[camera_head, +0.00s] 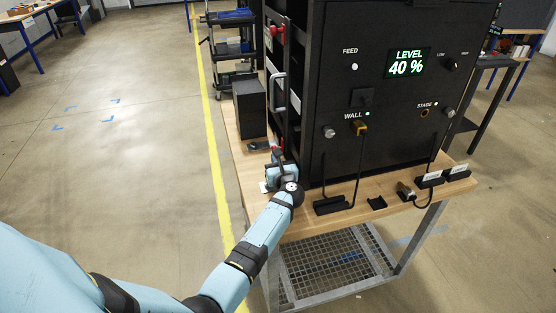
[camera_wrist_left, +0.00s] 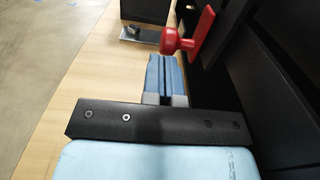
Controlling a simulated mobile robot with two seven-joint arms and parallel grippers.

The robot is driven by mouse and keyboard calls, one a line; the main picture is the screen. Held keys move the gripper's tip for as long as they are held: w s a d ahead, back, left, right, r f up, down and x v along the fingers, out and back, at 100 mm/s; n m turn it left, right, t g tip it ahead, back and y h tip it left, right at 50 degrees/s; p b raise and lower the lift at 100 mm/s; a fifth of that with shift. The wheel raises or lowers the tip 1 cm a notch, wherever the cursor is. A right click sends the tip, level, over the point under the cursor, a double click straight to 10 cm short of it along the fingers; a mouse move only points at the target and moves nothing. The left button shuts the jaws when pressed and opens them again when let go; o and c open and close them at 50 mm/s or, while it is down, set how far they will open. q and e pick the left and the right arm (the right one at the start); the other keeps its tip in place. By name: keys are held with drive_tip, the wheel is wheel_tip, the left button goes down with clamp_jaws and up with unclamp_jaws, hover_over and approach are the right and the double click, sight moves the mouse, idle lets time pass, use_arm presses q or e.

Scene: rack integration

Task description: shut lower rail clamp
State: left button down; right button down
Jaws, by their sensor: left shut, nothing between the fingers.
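The lower rail clamp (camera_wrist_left: 181,41) is red, with a round knob and a flat plate against the dark side of the rack. It shows in the left wrist view just beyond my fingertips. In the head view a bit of red (camera_head: 277,150) shows low on the rack's left edge, partly hidden by my gripper. My left gripper (camera_head: 278,160) is at the rack's lower left corner, just above the table. Its blue fingers (camera_wrist_left: 164,60) are shut together with nothing between them. The tips are close to the knob; I cannot tell whether they touch. My right gripper is out of view.
The black rack (camera_head: 340,130) stands on a wooden table (camera_head: 240,160). An upper red clamp (camera_head: 277,31) and a light handle (camera_head: 277,90) are on its left side. A dark box (camera_head: 250,107) stands behind my gripper. Cables and small holders lie along the front edge.

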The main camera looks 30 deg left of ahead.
use_arm(q)
drive_tip(key=shift+r, duration=0.1)
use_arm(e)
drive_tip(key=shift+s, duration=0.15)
use_arm(q)
drive_tip(key=shift+r+p, duration=0.6)
drive_tip(key=shift+r, duration=0.85)
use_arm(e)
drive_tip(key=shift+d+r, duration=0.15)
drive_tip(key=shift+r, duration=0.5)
use_arm(q)
drive_tip(key=shift+d+f, duration=0.1)
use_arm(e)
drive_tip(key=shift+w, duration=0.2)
